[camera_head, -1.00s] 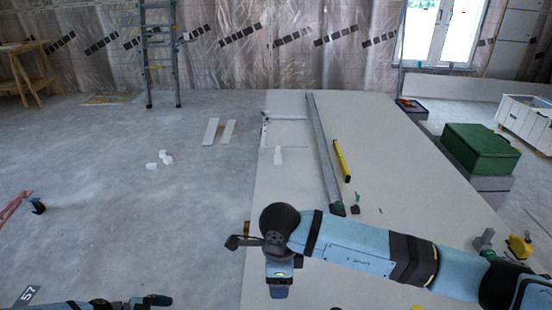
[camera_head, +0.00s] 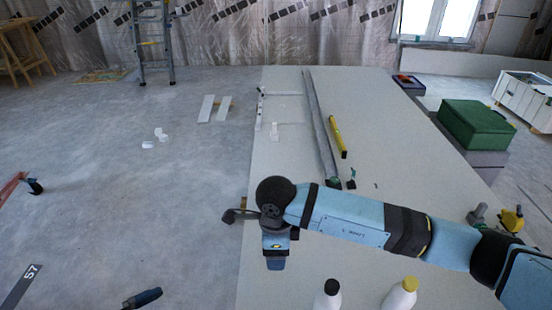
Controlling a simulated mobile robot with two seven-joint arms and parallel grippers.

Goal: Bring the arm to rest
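My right arm (camera_head: 345,217) comes in from the right and reaches left across the pale panel (camera_head: 400,125). Its blue-and-black wrist is above the panel's left edge. A dark finger-like part of my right gripper (camera_head: 238,214) points left, and nothing can be seen held there. Its opening cannot be made out. At the bottom left a dark tip (camera_head: 142,298), probably of my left gripper, shows over the grey floor. The rest of the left arm is out of view.
A grey beam (camera_head: 322,130) and a yellow level (camera_head: 338,137) lie on the panel. Two white bottles (camera_head: 327,297) (camera_head: 400,295) stand near the bottom. A green box (camera_head: 477,123) is on the right, a ladder (camera_head: 153,40) at the back. The left floor is largely clear.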

